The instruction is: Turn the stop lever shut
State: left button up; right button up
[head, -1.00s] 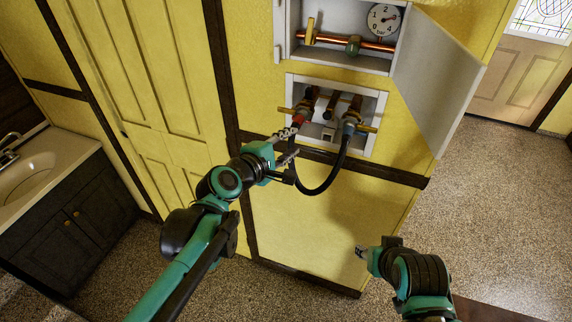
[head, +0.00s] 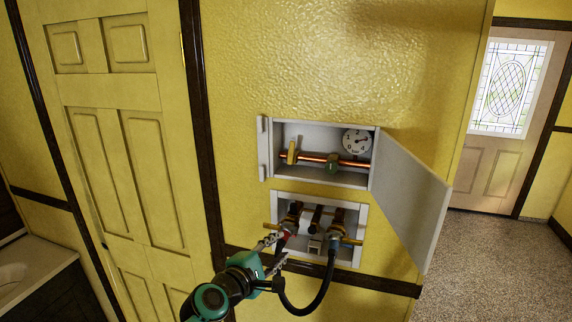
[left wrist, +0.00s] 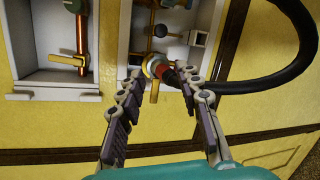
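A yellow lever (head: 292,152) stands upright across the copper pipe (head: 314,157) in the upper wall box; it looks like the stop lever. It also shows in the left wrist view (left wrist: 66,60). My left gripper (head: 274,252) is open in front of the lower box, below the upper one. In the left wrist view its fingers (left wrist: 163,76) are spread around the line of a brass tap and the red hose collar (left wrist: 171,76); I cannot tell whether they touch it. My right gripper is out of view.
A round gauge (head: 356,141) and a green fitting (head: 333,163) sit right of the lever. The upper box's door (head: 412,200) hangs open to the right. The lower box (head: 362,228) holds taps and a black hose (head: 320,296) looping down. The wall above is clear.

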pick_arm(q)
jog(key=w+d+r+n+t+p, duration=0.15)
jog(key=w+r+n+p, duration=0.4)
jog(key=r, duration=0.55)
jog(key=n+t+y+p, duration=0.2)
jog(key=n+p, duration=0.3)
jog(key=n, duration=0.4)
send_near(291, 148)
jog(key=shift+m, duration=0.25)
jog(key=x, duration=0.8)
jog(key=shift+w+d+p, duration=0.1)
jog(key=shift+p, duration=0.25)
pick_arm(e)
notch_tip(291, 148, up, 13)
pick_arm(q)
grip_shut()
